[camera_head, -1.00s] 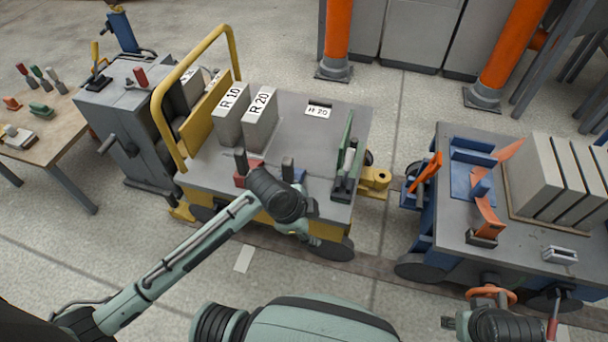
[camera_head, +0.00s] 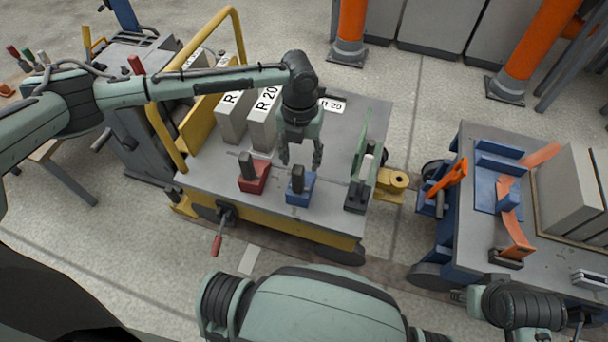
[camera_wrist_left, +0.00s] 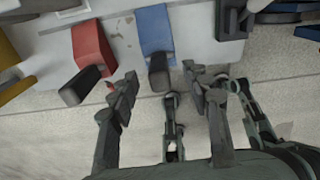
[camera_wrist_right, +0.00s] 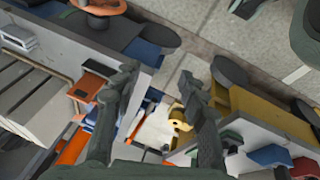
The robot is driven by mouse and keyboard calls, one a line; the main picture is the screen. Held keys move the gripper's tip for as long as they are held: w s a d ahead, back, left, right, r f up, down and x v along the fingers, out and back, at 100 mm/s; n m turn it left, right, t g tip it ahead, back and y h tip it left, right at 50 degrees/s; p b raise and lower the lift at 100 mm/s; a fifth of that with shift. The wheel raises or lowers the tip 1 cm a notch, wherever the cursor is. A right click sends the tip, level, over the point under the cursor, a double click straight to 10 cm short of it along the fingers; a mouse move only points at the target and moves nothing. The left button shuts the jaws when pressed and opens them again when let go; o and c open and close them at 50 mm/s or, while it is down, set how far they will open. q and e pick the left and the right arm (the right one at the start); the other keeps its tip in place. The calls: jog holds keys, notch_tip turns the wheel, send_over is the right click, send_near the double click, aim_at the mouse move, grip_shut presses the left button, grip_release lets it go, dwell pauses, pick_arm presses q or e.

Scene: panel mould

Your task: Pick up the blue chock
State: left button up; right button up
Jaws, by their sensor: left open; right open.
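The blue chock (camera_head: 301,191), a blue block with a dark upright grip, stands on the grey cart deck near its front edge. It also shows in the left wrist view (camera_wrist_left: 154,30), its dark grip pointing towards the fingers. My left gripper (camera_head: 301,160) is open and empty, above and slightly behind the chock in the head view. In the left wrist view the left gripper's fingers (camera_wrist_left: 160,82) straddle the line of the grip, apart from it. My right gripper (camera_wrist_right: 158,77) is open and empty, away to the right near the blue cart.
A red chock (camera_head: 254,177) with a similar grip stands close left of the blue one. A green-framed part (camera_head: 361,175) stands to the right. Grey panels (camera_head: 263,119) and a yellow rail (camera_head: 160,120) stand behind on the left. The blue cart (camera_head: 465,215) is at right.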

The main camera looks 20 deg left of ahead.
pick_arm(q)
notch_tip(320, 180, down, 7)
jog(key=shift+s+a+r+b, duration=0.1)
jog(key=shift+a+r+b, duration=0.05)
jog(key=shift+b, duration=0.2)
jog(key=shift+f, duration=0.55)
grip_shut()
pick_arm(e)
jog(key=shift+r, duration=0.7)
pick_arm(q)
jog(key=shift+r, duration=0.1)
